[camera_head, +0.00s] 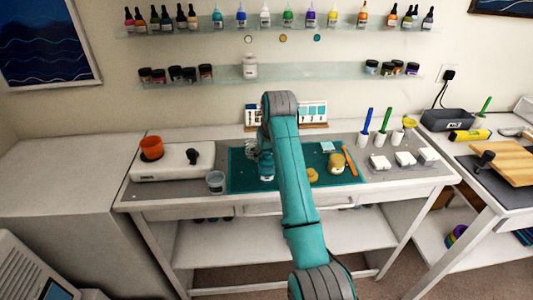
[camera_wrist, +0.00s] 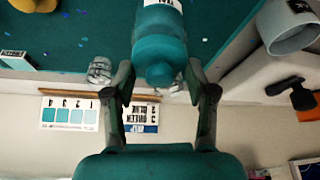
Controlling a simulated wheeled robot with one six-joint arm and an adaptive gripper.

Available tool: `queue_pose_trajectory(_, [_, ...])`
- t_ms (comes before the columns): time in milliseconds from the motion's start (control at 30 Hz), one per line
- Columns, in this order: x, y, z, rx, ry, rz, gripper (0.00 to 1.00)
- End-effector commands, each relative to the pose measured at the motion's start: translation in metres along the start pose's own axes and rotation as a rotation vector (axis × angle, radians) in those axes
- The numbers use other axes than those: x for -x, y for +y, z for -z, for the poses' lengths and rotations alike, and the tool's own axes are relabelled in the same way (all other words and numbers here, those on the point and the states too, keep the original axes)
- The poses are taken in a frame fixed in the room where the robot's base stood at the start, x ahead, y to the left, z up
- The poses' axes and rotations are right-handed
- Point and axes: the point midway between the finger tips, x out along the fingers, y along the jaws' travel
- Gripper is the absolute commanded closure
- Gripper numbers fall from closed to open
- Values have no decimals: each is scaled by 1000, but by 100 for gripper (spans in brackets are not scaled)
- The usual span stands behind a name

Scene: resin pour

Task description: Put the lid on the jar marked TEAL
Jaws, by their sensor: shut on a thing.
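A teal jar (camera_head: 266,172) with a pale label stands on the left part of the dark teal mat (camera_head: 240,183). The label's edge shows at the top of the wrist view. My gripper (camera_wrist: 160,82) is shut on a round teal lid (camera_wrist: 159,55), at the jar's top, with a finger on each side. The lid lines up with the jar, but I cannot tell whether it is fully seated. In the head view my gripper (camera_head: 262,149) is small and partly hidden by my arm. The label's words are unreadable here.
A grey cup (camera_head: 216,182) stands left of the mat; a white scale (camera_head: 172,166) with an orange cup (camera_head: 151,148) is farther left. Right of my arm are a yellow jar (camera_head: 336,163), a yellow round piece (camera_head: 312,175) and an orange stick (camera_head: 350,162). Shelves (camera_head: 205,79) hang behind.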

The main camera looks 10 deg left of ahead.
Motion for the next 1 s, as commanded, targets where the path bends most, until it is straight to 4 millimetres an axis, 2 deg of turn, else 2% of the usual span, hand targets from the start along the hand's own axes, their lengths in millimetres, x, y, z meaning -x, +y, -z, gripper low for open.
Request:
queue_pose_trajectory(800, [-1, 0, 0, 0, 0, 0, 59])
queue_pose_trajectory(833, [-1, 0, 0, 0, 0, 0, 42])
queue_pose_trajectory(933, [-1, 0, 0, 0, 0, 0, 17])
queue_pose_trajectory(1000, [-1, 0, 0, 0, 0, 0, 15])
